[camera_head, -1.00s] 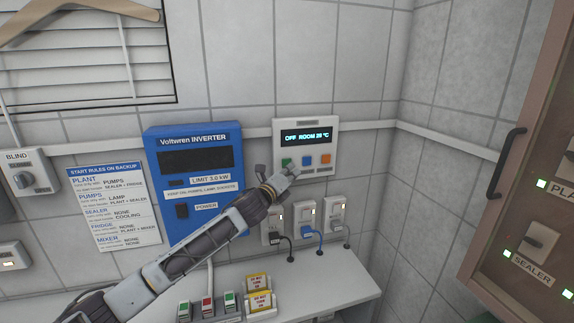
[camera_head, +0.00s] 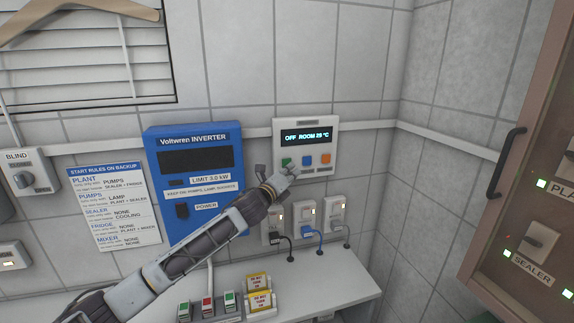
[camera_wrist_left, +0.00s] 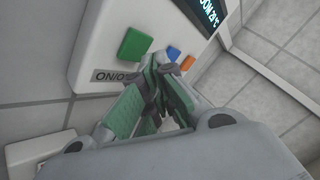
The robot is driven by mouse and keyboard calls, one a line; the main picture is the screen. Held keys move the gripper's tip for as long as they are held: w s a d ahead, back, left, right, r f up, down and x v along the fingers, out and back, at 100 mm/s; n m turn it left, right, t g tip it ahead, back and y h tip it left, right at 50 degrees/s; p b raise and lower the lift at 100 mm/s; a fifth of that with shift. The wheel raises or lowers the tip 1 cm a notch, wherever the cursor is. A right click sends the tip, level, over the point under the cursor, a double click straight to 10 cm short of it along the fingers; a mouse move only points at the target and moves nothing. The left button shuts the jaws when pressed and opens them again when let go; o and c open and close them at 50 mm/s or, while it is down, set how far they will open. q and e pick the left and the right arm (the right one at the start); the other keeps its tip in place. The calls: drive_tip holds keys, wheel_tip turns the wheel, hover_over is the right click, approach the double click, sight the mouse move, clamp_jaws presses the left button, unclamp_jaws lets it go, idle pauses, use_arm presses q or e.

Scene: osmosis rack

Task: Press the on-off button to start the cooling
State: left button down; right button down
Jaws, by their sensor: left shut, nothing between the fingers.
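The white cooling panel (camera_head: 325,142) hangs on the tiled wall, its lit display (camera_head: 305,135) reading "OFF ROOM 29 °C". Below the display are a green button (camera_head: 286,162), a blue button (camera_head: 307,160) and an orange button (camera_head: 325,159). In the left wrist view the green button (camera_wrist_left: 135,45) sits above an "ON/O…" label (camera_wrist_left: 112,76), partly hidden by my gripper. My left gripper (camera_head: 287,173) is shut and empty, just below the buttons. In the left wrist view its fingertips (camera_wrist_left: 165,62) are beside the green button, near the blue one; contact cannot be told. My right gripper is not in view.
A blue inverter (camera_head: 192,140) is left of the panel, close to my left arm. Sockets with plugs (camera_head: 305,215) are below the panel. A shelf (camera_head: 335,285) carries switches and yellow tags (camera_head: 260,300). A brown-framed cabinet (camera_head: 500,190) stands at right.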

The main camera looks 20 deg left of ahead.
use_arm(q)
drive_tip(key=shift+w+a+r+p, duration=0.1)
drive_tip(key=shift+w+a+p, duration=0.05)
drive_tip(key=shift+w+p, duration=0.15)
drive_tip(key=shift+w+a+p, duration=0.3)
drive_tip(key=shift+w, duration=0.05)
idle(1.3)
drive_tip(key=shift+s+d, duration=0.15)
drive_tip(key=shift+s, duration=0.05)
idle(0.4)
drive_tip(key=shift+s+d, duration=0.3)
drive_tip(key=shift+s, duration=0.15)
drive_tip(key=shift+s+d, duration=0.1)
drive_tip(key=shift+s, duration=0.05)
drive_tip(key=shift+s+d+p, duration=0.15)
drive_tip(key=shift+s+d, duration=0.5)
drive_tip(key=shift+s, duration=0.35)
drive_tip(key=shift+s+d+p, duration=0.15)
drive_tip(key=shift+s+d, duration=0.5)
drive_tip(key=shift+s, duration=0.3)
drive_tip(key=s+d+p, duration=0.1)
drive_tip(key=s+d, duration=0.5)
drive_tip(key=s, duration=0.4)
drive_tip(key=shift+d, duration=0.35)
idle(0.3)
idle(0.3)
